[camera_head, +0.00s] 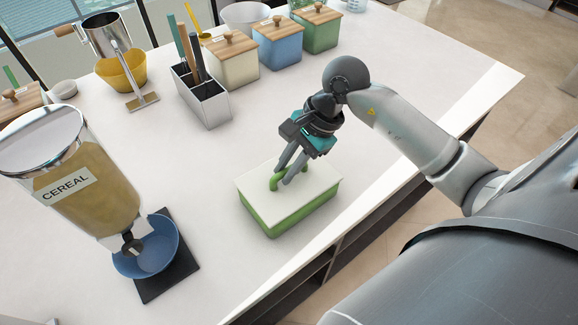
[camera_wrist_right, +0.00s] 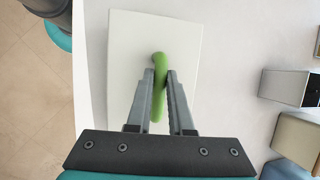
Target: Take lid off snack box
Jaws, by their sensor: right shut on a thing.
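The snack box (camera_head: 290,217) is green and stands on the white counter near its front edge. Its white lid (camera_head: 318,178) lies on top of the box, and the lid also fills the middle of the right wrist view (camera_wrist_right: 131,50). A green handle (camera_wrist_right: 158,70) rises from the lid. My right gripper (camera_head: 281,180) reaches down from above and is shut on this handle, one finger on each side. The lid appears seated on the box. My left gripper is not in view.
A cereal dispenser (camera_head: 92,185) stands at the left over a blue bowl (camera_head: 165,252). A utensil holder (camera_head: 207,104) and several lidded canisters, including a cream one (camera_head: 236,69), stand at the back. The counter (camera_head: 190,160) is clear around the box.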

